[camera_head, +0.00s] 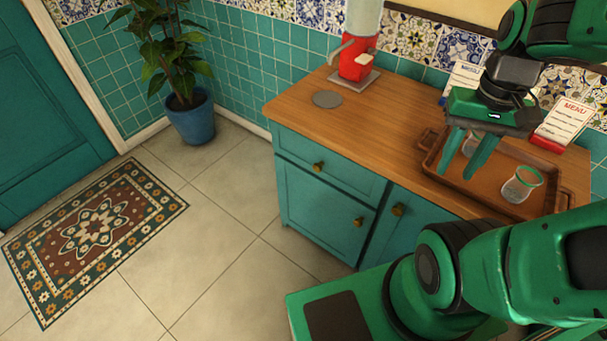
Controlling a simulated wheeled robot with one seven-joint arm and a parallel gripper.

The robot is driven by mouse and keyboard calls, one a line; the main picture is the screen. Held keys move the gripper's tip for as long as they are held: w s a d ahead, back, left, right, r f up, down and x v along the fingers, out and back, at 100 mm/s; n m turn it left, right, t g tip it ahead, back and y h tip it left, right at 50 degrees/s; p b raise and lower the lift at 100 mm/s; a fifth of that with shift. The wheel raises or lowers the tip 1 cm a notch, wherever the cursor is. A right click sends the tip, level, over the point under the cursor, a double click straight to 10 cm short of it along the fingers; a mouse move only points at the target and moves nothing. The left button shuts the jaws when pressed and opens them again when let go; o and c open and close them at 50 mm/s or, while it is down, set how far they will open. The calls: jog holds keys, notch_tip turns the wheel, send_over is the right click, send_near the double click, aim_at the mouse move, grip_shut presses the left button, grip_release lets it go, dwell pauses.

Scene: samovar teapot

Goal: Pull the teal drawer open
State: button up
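The teal drawer (342,172) is at the top left of a teal cabinet with a wooden top. Its front is flush with the cabinet, so it stands shut. It has a small brass knob (318,167).
The wooden tray (428,160) holds glasses, one being a green-rimmed glass (522,184). A red dispenser (357,62) and a grey disc (327,99) are on the counter's left. Cabinet doors (322,207) are below. The floor (220,240) before the drawer is clear.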

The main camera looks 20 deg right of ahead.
jog(key=o, duration=0.3)
jog(key=w+a+f+n+t+h, duration=0.1)
jog(key=w+a+f+n, duration=0.1)
jog(key=w+a+n, duration=0.45)
jog(key=w+a+f+n+t, duration=0.1)
jog(key=w+a+f+n, duration=0.2)
jog(key=w+a, duration=0.7)
jog(key=n+t+h, duration=0.9)
jog(key=n+h, duration=0.5)
jog(key=n, duration=0.8)
send_near(315, 169)
jog(key=x, duration=0.8)
jog(key=shift+r, duration=0.2)
